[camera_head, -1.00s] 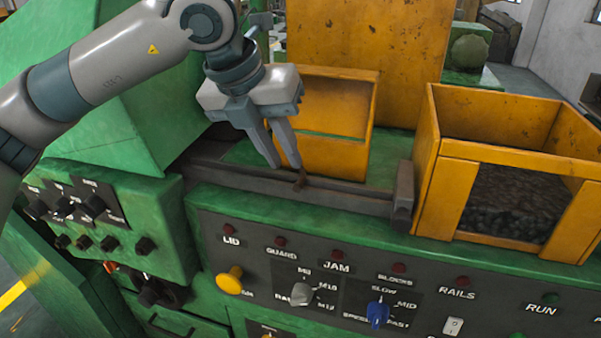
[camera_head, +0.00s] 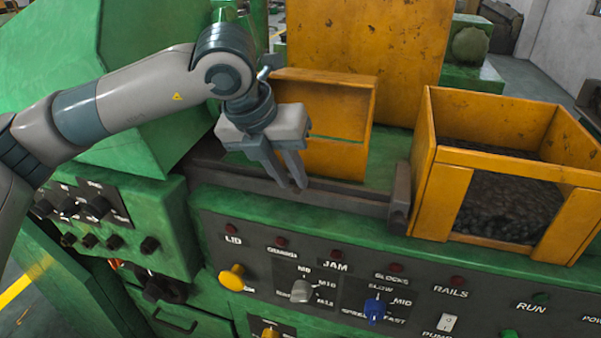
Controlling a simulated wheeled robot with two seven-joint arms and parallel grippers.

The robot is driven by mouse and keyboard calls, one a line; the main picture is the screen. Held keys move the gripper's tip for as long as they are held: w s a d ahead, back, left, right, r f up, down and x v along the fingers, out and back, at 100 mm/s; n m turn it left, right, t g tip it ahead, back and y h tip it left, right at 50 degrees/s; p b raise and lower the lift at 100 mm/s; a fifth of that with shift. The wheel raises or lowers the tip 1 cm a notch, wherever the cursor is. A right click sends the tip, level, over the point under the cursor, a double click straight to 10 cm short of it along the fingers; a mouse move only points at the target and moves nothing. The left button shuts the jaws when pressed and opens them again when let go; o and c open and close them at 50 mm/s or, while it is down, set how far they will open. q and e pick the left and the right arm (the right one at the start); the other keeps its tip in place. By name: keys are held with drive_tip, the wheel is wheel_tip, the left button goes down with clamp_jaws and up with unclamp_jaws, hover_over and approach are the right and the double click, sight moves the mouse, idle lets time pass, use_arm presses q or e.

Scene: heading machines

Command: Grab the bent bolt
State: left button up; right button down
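My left gripper (camera_head: 292,186) points down at the dark metal rail (camera_head: 345,198) along the front of the machine bed. Its two fingers are slightly apart, with a narrow gap between the tips. The tips are down at the rail, where a small rusty-brown piece, likely the bent bolt, showed a second ago. The bolt cannot be made out now; the fingers cover that spot, and I cannot tell whether it lies between them. My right gripper is not in view.
A yellow guard box (camera_head: 345,120) stands just behind the gripper. A yellow bin (camera_head: 447,190) with dark small pieces is at the right. Below the rail is a control panel (camera_head: 345,265) with knobs and buttons. The green bed between guard and bin is clear.

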use_arm(q)
drive_tip(key=shift+w+d+f, duration=0.2)
drive_tip(key=shift+w+f, duration=0.05)
drive_tip(key=shift+f, duration=0.6)
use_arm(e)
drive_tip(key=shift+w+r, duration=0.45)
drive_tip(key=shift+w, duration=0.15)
use_arm(q)
clamp_jaws()
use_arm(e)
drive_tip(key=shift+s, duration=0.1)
use_arm(q)
drive_tip(key=shift+r, duration=0.1)
